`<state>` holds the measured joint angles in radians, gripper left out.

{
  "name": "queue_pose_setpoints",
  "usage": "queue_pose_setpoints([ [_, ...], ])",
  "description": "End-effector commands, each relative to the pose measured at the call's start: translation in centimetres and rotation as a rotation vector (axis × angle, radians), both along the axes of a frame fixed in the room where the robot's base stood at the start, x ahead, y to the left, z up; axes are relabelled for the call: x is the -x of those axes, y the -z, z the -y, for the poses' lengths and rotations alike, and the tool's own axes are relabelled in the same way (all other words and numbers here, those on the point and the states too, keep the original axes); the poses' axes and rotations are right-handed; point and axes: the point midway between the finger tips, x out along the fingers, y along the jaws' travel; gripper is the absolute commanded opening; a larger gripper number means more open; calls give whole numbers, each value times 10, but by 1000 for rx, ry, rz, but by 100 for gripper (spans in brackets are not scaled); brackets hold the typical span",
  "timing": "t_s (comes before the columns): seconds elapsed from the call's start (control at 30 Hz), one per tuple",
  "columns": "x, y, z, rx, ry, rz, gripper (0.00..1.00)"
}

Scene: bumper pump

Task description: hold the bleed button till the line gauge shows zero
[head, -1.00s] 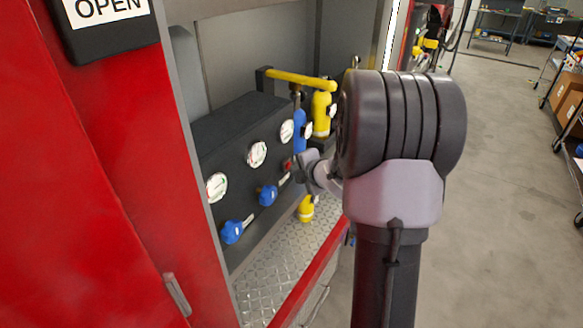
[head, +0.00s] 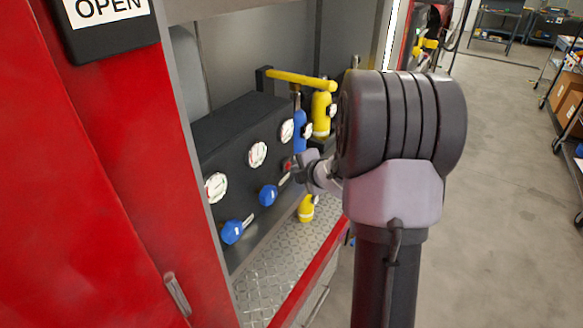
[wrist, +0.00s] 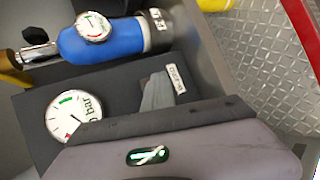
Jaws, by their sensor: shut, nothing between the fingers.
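My gripper (head: 299,168) is shut with nothing held, its tip at the panel's right end, close to a small red button (head: 287,165). Whether it touches or presses the button I cannot tell. The black panel (head: 235,130) carries three white round gauges. The nearest gauge to my gripper (head: 286,131) is above the button. A white bar gauge (wrist: 73,113) shows partly in the wrist view; its reading is unclear.
Blue knobs (head: 268,195) stick out from the panel left of my gripper. A blue cylinder (wrist: 105,42) with its own gauge and a yellow cylinder (head: 321,112) stand just beyond. A yellow bar (head: 300,80) runs above. Tread plate (head: 275,285) lies below.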

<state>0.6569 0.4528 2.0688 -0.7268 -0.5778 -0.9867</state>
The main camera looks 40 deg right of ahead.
Motion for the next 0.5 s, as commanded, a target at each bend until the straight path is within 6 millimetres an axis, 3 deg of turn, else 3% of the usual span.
queue_pose_setpoints([
  [0.5, 17, 0, 7, 0, 0, 0, 0],
])
